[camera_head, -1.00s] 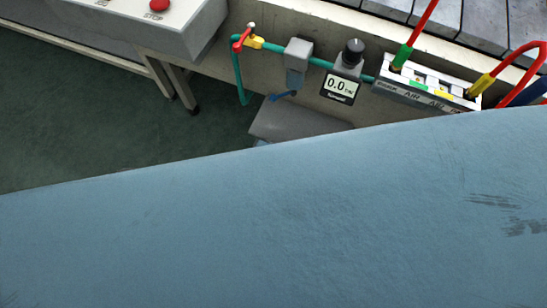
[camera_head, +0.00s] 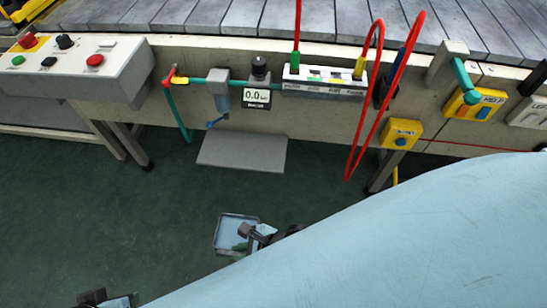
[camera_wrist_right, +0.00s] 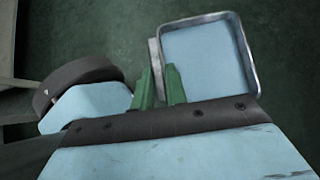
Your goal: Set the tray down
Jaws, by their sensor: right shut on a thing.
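The tray (camera_head: 222,232) is small and shallow, with a metal rim and a light blue inside. It shows low in the middle of the head view, in front of the dark green floor. In the right wrist view it (camera_wrist_right: 246,62) is just beyond my fingers and looks empty. My right gripper (camera_head: 240,246) is shut on the tray's near side edge; its green fingers (camera_wrist_right: 158,86) show there in the wrist view. Part of my left wrist shows at the bottom left of the head view; its fingers are cut off or too small to read.
A flat grey platform (camera_head: 242,152) is beyond the tray, below the line's front wall. A valve unit with a 0.0 display (camera_head: 256,97), red hoses (camera_head: 366,110) and a control box (camera_head: 85,75) are on that wall. Bare floor (camera_head: 90,210) lies left. My own pale blue arm covers the lower right.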

